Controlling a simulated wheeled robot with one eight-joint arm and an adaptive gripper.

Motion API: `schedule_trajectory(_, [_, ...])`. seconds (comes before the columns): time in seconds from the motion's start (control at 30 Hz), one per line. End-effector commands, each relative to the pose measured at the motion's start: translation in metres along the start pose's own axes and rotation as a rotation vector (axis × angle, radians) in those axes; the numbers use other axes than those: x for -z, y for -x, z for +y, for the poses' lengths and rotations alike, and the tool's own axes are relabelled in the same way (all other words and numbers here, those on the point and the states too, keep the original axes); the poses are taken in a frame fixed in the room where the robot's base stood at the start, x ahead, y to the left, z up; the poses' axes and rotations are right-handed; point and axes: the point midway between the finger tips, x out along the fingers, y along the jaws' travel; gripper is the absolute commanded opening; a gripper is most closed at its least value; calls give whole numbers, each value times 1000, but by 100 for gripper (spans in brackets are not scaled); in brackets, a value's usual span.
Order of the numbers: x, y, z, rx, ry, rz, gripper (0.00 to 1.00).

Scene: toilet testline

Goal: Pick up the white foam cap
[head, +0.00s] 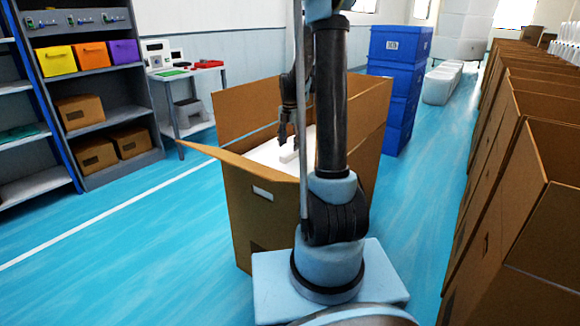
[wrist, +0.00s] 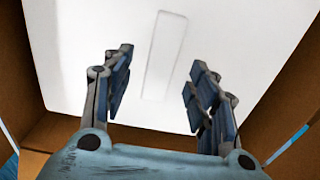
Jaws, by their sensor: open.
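The white foam cap (wrist: 222,40) lies inside an open cardboard box (head: 258,216). In the wrist view it is a broad white slab with a long raised bar (wrist: 165,55) in its middle. In the head view, part of the cap (head: 268,153) shows over the box's near wall; my arm hides the rest. My gripper (wrist: 160,88) is open and empty, pointing at the cap, with the bar seen between its two fingers. In the head view my gripper (head: 289,140) is inside the box opening, just above the cap. I cannot tell whether the fingers touch the cap.
The box's flaps stand open around the cap, and one flap (head: 235,163) juts out to the left. Blue crates (head: 396,85) are stacked behind the box. A row of cardboard boxes (head: 510,130) lines the right. Shelves (head: 95,85) stand at the left, with clear blue floor between.

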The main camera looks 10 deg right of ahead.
Motion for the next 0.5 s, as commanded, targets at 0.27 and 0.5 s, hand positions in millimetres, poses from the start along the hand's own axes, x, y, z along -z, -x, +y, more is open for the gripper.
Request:
schedule_trajectory(0.27, [1,-29,-1,0,0,0,53])
schedule_trajectory(0.5, [1,-50,-1,0,0,0,53])
